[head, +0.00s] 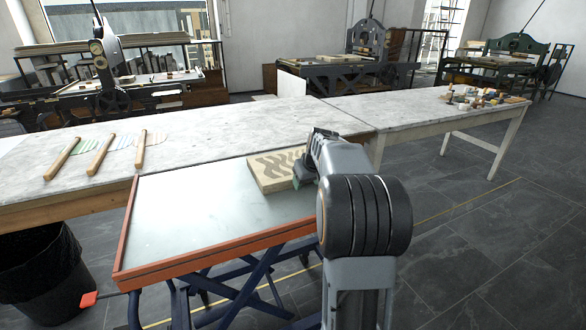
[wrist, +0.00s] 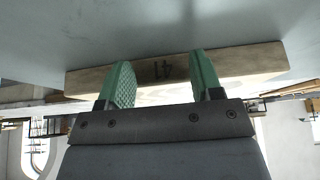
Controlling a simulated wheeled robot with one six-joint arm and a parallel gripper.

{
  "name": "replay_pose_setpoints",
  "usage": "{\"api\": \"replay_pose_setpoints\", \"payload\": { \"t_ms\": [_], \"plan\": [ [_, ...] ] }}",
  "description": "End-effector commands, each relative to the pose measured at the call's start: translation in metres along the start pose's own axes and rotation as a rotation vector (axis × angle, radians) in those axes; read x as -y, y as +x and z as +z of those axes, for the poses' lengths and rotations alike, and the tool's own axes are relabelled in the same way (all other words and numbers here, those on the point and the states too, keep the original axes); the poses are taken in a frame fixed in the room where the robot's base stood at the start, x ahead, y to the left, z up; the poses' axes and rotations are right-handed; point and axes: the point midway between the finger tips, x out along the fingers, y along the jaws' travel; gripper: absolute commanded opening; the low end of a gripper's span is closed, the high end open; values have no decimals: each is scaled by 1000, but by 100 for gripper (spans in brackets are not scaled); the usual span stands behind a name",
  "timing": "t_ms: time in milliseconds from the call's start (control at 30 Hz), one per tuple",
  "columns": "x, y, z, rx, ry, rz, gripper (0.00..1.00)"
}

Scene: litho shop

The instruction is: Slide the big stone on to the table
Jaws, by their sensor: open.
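The big stone (head: 264,178) is a thick beige slab with dark wavy marks on its top. It lies flat at the far edge of the lift cart's pale top (head: 195,212), beside the long table's (head: 215,142) near edge. I cannot tell whether it overlaps the table. My gripper (head: 300,178) is at the stone's near right side, partly hidden by my arm. In the wrist view, my gripper (wrist: 160,70) has its green fingers apart, with nothing gripped. The stone's side (wrist: 160,70), marked 41 upside down, is right at the fingertips; contact is unclear.
Wooden-handled tools (head: 98,155) lie on the table's left part, and small items (head: 470,97) cluster at its far right. The table behind the stone is clear. A black bin (head: 42,270) stands at the lower left. Presses (head: 365,55) stand behind the table.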

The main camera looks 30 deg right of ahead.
Motion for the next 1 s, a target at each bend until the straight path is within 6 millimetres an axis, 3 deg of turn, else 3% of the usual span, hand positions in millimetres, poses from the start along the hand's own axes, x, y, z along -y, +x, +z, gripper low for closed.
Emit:
{"api": "replay_pose_setpoints", "payload": {
  "t_ms": [600,1000],
  "plan": [
    [0,15,-43,-10,0,2,60],
    [0,21,-50,-11,0,3,60]
  ]
}}
